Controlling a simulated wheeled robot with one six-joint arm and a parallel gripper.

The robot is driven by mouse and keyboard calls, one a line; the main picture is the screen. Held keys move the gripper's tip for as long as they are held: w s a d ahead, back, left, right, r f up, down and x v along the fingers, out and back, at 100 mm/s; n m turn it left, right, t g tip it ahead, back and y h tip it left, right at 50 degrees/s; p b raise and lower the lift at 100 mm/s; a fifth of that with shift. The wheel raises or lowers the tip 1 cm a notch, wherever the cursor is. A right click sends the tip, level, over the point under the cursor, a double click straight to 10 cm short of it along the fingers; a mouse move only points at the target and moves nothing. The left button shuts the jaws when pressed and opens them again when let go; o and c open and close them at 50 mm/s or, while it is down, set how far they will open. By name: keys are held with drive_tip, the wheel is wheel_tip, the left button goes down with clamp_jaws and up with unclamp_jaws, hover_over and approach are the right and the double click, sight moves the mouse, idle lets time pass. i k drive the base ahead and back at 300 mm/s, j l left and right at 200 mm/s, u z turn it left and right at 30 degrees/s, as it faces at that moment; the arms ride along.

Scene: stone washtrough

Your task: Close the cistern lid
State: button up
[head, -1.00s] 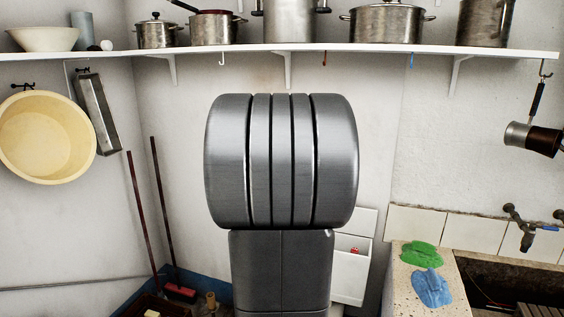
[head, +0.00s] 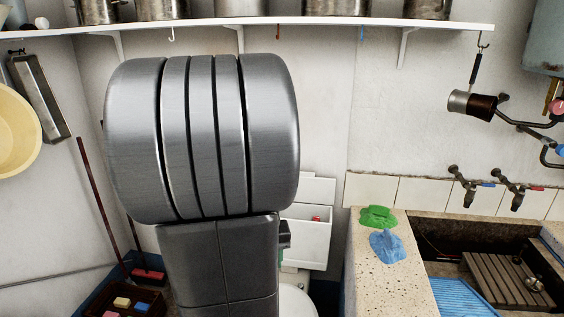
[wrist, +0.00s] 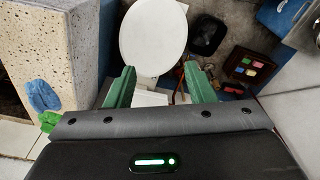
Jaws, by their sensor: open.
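The white cistern (head: 305,248) stands against the back wall in the head view, partly hidden behind my arm. Its lid (head: 318,190) looks raised, a white panel standing up behind the box. A small red part shows at the cistern's opening. My gripper (wrist: 160,82) is open in the wrist view, its two green fingers apart with nothing held. A white surface (wrist: 150,98), seemingly part of the cistern, shows between and beyond the fingers. I cannot tell whether they touch it.
The toilet's white oval top (wrist: 153,37) lies below. The stone washtrough (head: 390,275) stands to the right, with a green cloth (head: 377,216) and a blue cloth (head: 387,246) on it. A crate (head: 125,302) and brooms are at left. A shelf (head: 250,22) with pots runs above.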

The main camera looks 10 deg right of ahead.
sight(311, 189)
drive_tip(key=i+l+u, duration=0.2)
drive_tip(key=l, duration=0.15)
drive_tip(key=i+l+u, duration=0.2)
drive_tip(key=l, duration=0.15)
drive_tip(key=i+l+u, duration=0.15)
drive_tip(key=l, duration=0.25)
